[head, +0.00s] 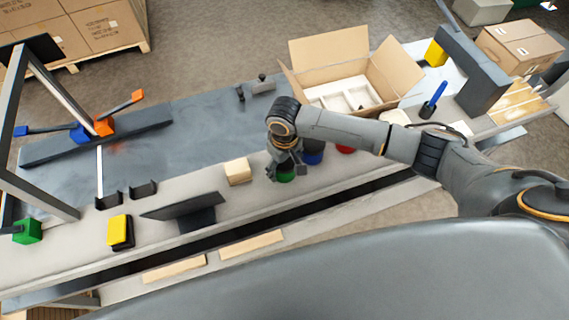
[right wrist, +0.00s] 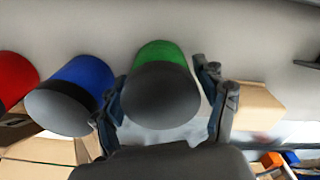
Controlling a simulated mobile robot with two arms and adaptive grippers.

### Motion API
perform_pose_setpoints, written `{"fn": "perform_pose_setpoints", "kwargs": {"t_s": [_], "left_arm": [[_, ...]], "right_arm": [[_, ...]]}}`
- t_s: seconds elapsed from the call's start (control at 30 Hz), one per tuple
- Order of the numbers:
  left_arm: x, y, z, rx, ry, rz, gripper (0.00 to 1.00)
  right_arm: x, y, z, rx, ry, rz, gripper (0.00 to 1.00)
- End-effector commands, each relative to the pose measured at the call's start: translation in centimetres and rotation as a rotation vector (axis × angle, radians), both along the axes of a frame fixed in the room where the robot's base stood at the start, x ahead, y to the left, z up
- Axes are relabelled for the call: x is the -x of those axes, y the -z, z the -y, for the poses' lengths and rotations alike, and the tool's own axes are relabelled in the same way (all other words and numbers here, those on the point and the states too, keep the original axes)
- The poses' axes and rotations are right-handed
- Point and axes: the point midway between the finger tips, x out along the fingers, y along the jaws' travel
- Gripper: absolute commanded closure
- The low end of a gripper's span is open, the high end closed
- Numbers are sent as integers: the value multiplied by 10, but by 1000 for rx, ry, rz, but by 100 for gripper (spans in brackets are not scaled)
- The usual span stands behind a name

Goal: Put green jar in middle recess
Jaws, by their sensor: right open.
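The green jar (head: 286,178) stands on the near part of the bench, partly hidden by my right gripper (head: 284,168). In the right wrist view the green jar (right wrist: 158,52) has a dark grey end facing the camera. The gripper's fingers are open, one on each side of the jar. I cannot tell whether they touch it. An open cardboard box (head: 312,48) stands behind, with a pale insert (head: 352,95) that has recesses. My arm hides part of the box's near side. My left gripper is not in view.
A blue jar (head: 313,158) stands close to the right of the green one, and a red jar (head: 345,149) beyond it. A small cardboard block (head: 238,171) sits to the left. A dark monitor-like panel (head: 186,207) stands farther left.

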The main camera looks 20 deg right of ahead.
Motion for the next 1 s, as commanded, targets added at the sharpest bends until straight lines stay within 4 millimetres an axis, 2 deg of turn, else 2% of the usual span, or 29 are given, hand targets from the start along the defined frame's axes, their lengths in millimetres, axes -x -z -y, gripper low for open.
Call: {"fn": "perform_pose_setpoints", "kwargs": {"t_s": [0.1, 0.33, 0.67, 0.7, 1.0], "left_arm": [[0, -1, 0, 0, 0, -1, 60], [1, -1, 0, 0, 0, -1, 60], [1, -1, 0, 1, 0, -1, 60], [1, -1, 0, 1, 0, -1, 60], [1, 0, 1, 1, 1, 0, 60]], "right_arm": [[0, 9, 0, 0, -1, 0, 27], [0, 10, 0, 0, -1, 1, 29], [0, 10, 0, 0, -1, 1, 96], [-1, 8, -1, -1, -1, 3, 100], [-1, 6, -1, -3, -1, 3, 100]]}}
